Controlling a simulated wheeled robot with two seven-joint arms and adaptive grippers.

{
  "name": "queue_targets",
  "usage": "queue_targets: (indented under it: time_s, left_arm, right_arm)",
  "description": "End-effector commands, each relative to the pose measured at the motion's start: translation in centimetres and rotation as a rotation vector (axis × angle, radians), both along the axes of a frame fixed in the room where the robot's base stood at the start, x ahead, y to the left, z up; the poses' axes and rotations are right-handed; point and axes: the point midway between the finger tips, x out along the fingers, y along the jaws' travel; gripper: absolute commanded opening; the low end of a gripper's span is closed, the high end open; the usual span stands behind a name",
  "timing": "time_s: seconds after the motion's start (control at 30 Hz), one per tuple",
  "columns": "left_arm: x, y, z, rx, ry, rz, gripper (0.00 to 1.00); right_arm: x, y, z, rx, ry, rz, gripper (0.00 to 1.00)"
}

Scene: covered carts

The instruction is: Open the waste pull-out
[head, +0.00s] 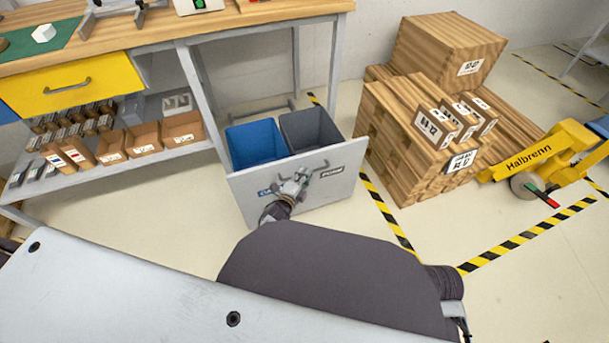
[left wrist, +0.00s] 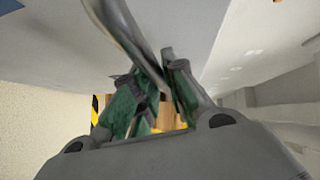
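The waste pull-out (head: 345,183) is drawn out from under the workbench. Its grey front panel stands well clear of the bench, and a blue bin (head: 256,143) and a grey bin (head: 311,130) show behind it. A metal bar handle (head: 318,170) is on the panel's outer face; it also shows in the left wrist view (left wrist: 123,30). My left gripper (head: 300,180) is at the handle. In the left wrist view the handle bar runs down between the green-padded fingers (left wrist: 158,78), which are closed around it. My right gripper is not in view.
The workbench (head: 215,20) has a yellow drawer (head: 70,84) and a lower shelf with cardboard bins (head: 143,140). Wooden crates (head: 405,140) stand right of the pull-out, with a yellow pallet jack (head: 545,152) beyond. Floor in front of the panel's right side is free.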

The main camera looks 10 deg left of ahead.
Motion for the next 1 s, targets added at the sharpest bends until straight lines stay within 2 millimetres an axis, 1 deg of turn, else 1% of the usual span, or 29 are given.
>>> queue_targets:
  time_s: [0.03,0.1,0.13,0.47,0.63,0.77,1.0]
  left_arm:
    - [0.0,0.1,-0.1,0.0,0.001,0.001,0.22]
    - [0.0,0.1,-0.1,0.0,0.001,0.001,0.31]
    - [0.0,0.0,0.0,0.0,0.001,0.0,0.34]
    - [0.0,0.0,0.0,0.0,0.0,0.0,0.34]
    - [-0.3,0.1,0.0,0.0,0.0,-0.001,0.34]
    - [-0.9,0.2,0.1,0.0,0.0,0.0,0.34]
    - [-2.6,0.5,0.3,0.0,0.001,-0.001,0.34]
  right_arm:
    - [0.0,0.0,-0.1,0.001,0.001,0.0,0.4]
    - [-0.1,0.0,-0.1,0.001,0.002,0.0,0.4]
    - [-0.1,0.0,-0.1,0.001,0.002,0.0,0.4]
    - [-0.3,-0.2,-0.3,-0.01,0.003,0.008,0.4]
    - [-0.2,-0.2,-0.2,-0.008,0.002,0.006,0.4]
    - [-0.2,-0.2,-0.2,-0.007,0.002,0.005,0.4]
    - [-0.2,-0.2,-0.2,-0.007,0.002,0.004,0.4]
